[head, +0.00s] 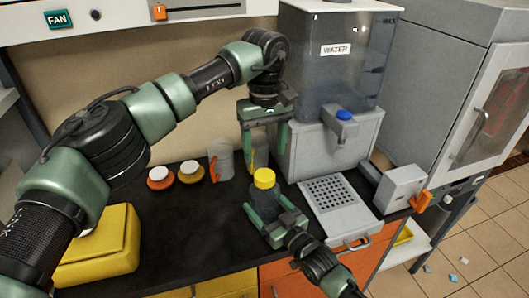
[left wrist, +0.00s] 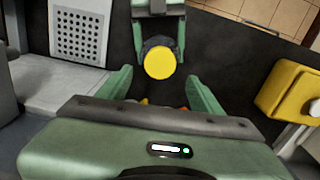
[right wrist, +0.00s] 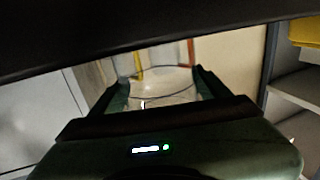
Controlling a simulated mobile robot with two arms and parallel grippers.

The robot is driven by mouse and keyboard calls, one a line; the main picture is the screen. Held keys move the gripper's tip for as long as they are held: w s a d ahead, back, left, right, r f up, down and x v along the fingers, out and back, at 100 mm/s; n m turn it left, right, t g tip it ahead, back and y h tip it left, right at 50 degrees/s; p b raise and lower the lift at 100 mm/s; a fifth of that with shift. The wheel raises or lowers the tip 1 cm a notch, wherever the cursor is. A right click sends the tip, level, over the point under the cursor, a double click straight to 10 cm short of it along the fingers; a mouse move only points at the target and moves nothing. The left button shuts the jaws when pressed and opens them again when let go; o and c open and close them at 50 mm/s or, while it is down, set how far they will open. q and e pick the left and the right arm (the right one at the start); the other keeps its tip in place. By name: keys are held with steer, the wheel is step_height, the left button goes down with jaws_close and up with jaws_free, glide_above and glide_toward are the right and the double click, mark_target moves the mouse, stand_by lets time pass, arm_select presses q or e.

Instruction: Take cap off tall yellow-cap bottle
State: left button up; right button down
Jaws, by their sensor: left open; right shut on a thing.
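The tall bottle (head: 262,197) has a dark, see-through body and a yellow cap (head: 264,178), which is on its top. It stands upright near the counter's front edge. My right gripper (head: 277,222) is shut around the bottle's body from the front; the clear body shows between its fingers in the right wrist view (right wrist: 160,82). My left gripper (head: 263,150) points down, open and empty, behind and above the cap. In the left wrist view the cap (left wrist: 160,62) lies ahead of the open fingers (left wrist: 160,88), apart from them.
A water dispenser (head: 335,60) and drip tray (head: 345,222) stand to the right. A yellow box (head: 100,250) is at left. Counter (head: 185,225) left of the bottle is clear.

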mark_target(265, 174)
arm_select(q)
steer(key=m, duration=0.5)
steer(key=shift+f, duration=4)
